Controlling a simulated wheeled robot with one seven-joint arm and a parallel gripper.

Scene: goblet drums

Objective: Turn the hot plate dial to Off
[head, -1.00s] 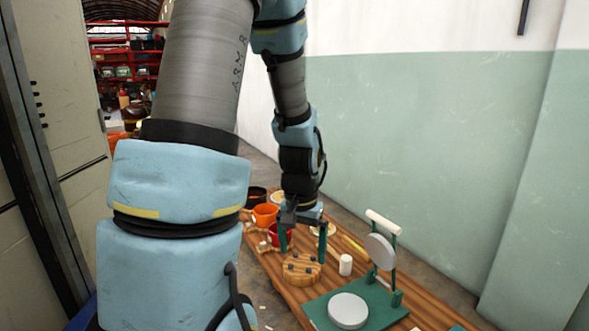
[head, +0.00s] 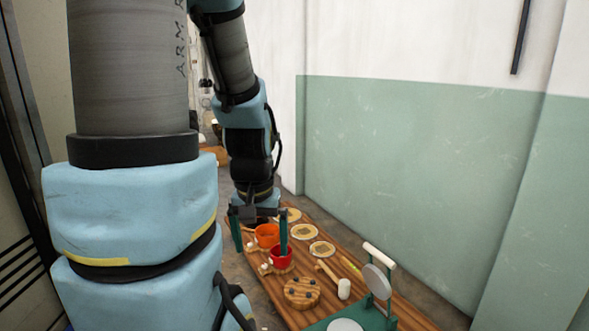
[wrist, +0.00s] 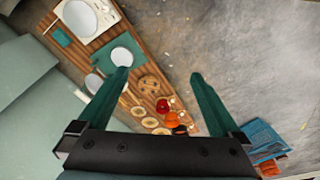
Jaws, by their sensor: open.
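In the wrist view a white square appliance with a round grey plate, seemingly the hot plate (wrist: 96,31), sits at the top left on the wooden table. Its dial is too small to make out. The hot plate does not show in the head view. My gripper (head: 261,251) is open and empty in the head view, high near the table's left edge beside the orange and red cups. In the wrist view my gripper (wrist: 159,75) has its two green fingers spread wide, well apart from the hot plate.
On the table (head: 398,310) are a green press (head: 378,315) with grey discs, a round wooden block (head: 302,292), a white-headed mallet (head: 344,289), a red cup (head: 281,262), an orange cup (head: 266,235) and several patterned discs. A green-and-white wall (head: 420,170) stands behind. Grey floor (wrist: 240,60) is open beside the table.

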